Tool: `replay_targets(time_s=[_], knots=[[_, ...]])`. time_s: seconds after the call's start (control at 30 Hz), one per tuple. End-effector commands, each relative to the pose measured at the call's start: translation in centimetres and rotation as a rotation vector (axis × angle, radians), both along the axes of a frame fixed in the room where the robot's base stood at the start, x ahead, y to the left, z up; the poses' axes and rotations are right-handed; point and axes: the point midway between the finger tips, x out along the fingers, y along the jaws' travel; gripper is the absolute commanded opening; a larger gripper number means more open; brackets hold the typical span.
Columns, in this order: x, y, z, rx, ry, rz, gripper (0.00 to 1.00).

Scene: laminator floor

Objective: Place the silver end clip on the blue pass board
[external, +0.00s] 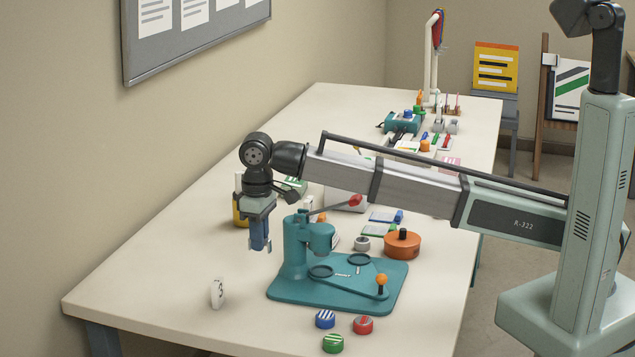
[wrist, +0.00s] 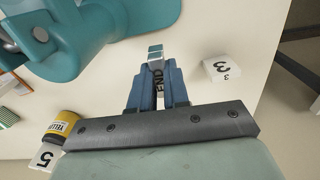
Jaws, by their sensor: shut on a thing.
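My gripper (external: 260,245) hangs pointing down over the left part of the table, left of the teal press. In the wrist view its blue fingers are shut on the silver end clip (wrist: 156,51), which carries a label reading END. The clip's lower part is hidden between the fingers; in the external view the clip is too small to make out clearly. A small blue and white board (external: 381,215), which looks like the blue pass board, lies flat behind the press, apart from my gripper. A blue piece (external: 398,216) is at its right edge.
The teal press (external: 293,245) with its raised lever stands right of my gripper. An orange round pot (external: 402,246) and several coloured caps surround the press. The left tabletop is mostly clear.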

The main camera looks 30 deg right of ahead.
Motion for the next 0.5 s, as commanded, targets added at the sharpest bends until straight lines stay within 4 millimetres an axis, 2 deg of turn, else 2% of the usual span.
replay_targets(time_s=[0.03,0.2,0.37,0.5], knots=[[1.8,-1.0,0.0,0.0,0.0,-0.021,0.0],[6.2,-4.6,0.1,0.0,0.0,-0.082,0.0],[9.4,-8.8,0.2,-0.001,-0.001,-0.148,0.0],[11.7,-13.2,0.3,-0.001,-0.001,-0.218,0.0]])
